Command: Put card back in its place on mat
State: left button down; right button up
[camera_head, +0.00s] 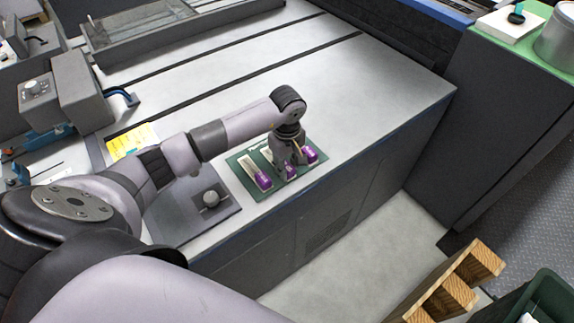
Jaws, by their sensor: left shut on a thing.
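A green mat (239,176) lies on the pale worktop near its front edge. Slim white-and-purple pieces lie on it, one at the left (261,179) and one at the right (310,156). My left gripper (288,164) points down over the middle of the mat, shut on a white-and-purple card (290,173) between those two. The fingers hide much of this card, and I cannot tell whether it touches the mat. My right gripper is not in view.
A dark plate with a round knob (211,198) and a yellow sheet (133,140) are left of the mat. The worktop (360,90) is clear behind and right. A wooden pallet (450,290) and green bin (540,300) stand at lower right.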

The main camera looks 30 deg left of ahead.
pick_arm(q)
jog(key=shift+f, duration=0.15)
jog(key=c, duration=1.3)
grip_release()
jog(key=shift+c, duration=0.2)
jog(key=shift+r, duration=0.65)
notch_tip(320, 180, up, 11)
jog(key=b, duration=0.2)
jog(key=shift+b, duration=0.3)
